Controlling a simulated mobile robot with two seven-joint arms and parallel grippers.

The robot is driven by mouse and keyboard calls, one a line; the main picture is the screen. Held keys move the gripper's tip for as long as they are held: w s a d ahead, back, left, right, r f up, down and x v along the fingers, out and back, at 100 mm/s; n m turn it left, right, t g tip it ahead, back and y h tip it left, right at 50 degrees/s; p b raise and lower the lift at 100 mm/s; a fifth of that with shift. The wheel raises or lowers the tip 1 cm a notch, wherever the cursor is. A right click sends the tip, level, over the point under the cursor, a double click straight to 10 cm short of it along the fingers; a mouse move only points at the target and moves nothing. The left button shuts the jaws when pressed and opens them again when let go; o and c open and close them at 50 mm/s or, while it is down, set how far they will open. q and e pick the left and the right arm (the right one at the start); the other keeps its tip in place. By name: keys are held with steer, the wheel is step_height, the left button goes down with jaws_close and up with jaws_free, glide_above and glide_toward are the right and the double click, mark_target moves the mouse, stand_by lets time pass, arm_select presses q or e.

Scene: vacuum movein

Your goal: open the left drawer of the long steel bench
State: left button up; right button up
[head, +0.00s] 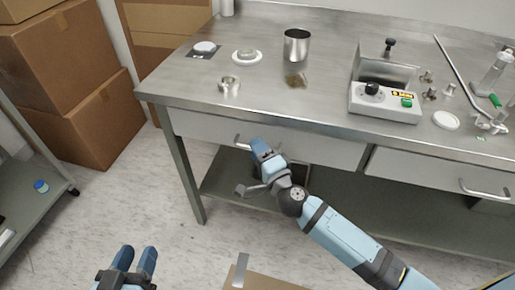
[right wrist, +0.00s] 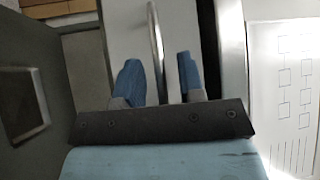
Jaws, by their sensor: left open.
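The long steel bench (head: 270,72) stands across the head view. Its left drawer (head: 208,126) has a pale front that appears closed under the bench top. The drawer's bar handle (head: 238,143) is partly hidden by my right gripper (head: 262,149). In the right wrist view the handle (right wrist: 155,35) passes between the two blue fingers of my right gripper (right wrist: 159,68). The fingers are apart, with a gap visible on each side of the bar. My left gripper (head: 136,255) is open and empty at the bottom left, away from the bench.
A right drawer (head: 430,172) sits further along the bench. A steel cup (head: 297,46), a control box (head: 385,102) and small parts lie on top. Cardboard boxes (head: 75,115) stand at left, a side shelf (head: 35,180) nearer. Floor between shelf and bench is clear.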

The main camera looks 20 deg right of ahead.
steer(key=shift+w, duration=0.3)
jaws_close()
